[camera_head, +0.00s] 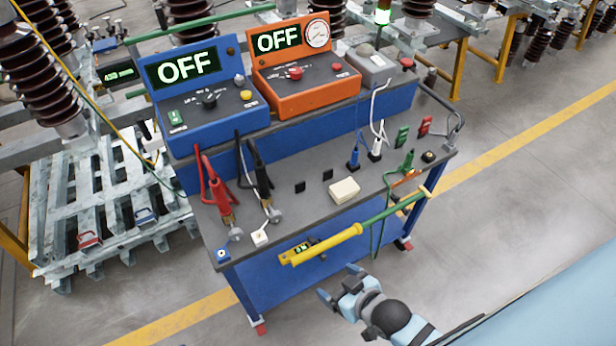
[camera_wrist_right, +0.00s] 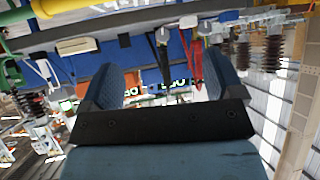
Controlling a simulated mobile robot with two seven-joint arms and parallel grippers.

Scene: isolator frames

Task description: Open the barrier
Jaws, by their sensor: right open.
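A yellow and green bar (camera_head: 358,231) slants across the front edge of the blue test cart (camera_head: 290,272); I take it to be the barrier. Its yellow end, with a small box-like piece (camera_head: 303,250), is at the left, and its green part runs up to the right. My right gripper (camera_head: 340,284) is open and empty, below and in front of the bar, apart from it in the head view. In the right wrist view, both fingers of the gripper (camera_wrist_right: 160,88) stand wide apart, and the yellow bar (camera_wrist_right: 45,8) shows at the top left. My left gripper is not in view.
The cart carries a blue unit (camera_head: 205,110) and an orange unit (camera_head: 300,85), both reading OFF. Red clamps (camera_head: 218,190), black clamps (camera_head: 260,185) and cables lie on its top. Metal racks (camera_head: 95,205) stand left. The floor before the cart is clear.

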